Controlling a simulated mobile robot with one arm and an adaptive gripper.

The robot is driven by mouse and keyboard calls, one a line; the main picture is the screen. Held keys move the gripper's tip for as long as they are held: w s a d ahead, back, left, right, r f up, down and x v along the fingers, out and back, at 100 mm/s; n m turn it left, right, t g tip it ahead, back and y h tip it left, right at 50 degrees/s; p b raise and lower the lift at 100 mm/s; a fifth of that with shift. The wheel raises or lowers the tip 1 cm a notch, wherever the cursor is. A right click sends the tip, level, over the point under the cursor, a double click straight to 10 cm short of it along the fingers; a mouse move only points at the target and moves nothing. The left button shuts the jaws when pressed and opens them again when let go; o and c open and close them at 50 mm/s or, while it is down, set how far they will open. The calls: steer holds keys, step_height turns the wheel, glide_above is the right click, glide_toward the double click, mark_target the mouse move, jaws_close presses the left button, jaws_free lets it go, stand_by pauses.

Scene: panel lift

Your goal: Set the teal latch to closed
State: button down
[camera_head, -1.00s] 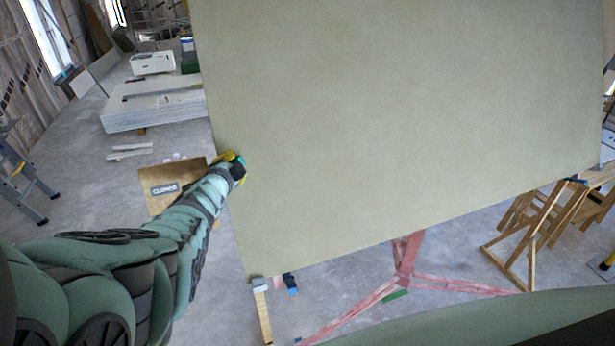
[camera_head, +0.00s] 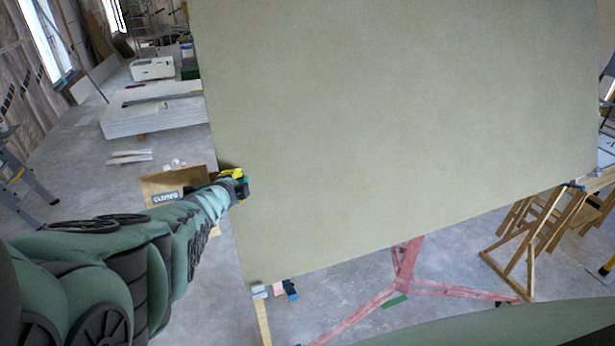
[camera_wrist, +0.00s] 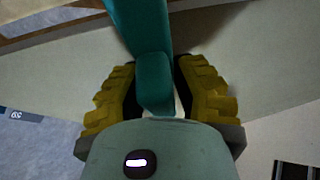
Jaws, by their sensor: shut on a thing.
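The teal latch (camera_wrist: 146,45) is a long teal bar in the wrist view. It runs from the top edge down between the yellow fingers of my gripper (camera_wrist: 155,95). My gripper is shut on its lower end. In the head view my gripper (camera_head: 234,184) is at the left edge of the large beige panel (camera_head: 400,110). The latch is mostly hidden there behind the gripper and my arm. Whether the latch is set closed cannot be told from these views.
The panel fills the upper middle. A red-legged stand (camera_head: 404,275) is below it. A wooden trestle (camera_head: 525,235) stands at the right. A cardboard box (camera_head: 160,186) is behind my arm. Stacked white boards (camera_head: 150,112) lie at the left. Bare floor lies between the box and the ladder (camera_head: 20,180).

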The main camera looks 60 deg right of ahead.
steer(key=shift+a+f, duration=0.1)
steer(key=c, duration=0.8)
jaws_free()
steer(key=shift+s+f, duration=0.1)
steer(key=shift+s, duration=0.1)
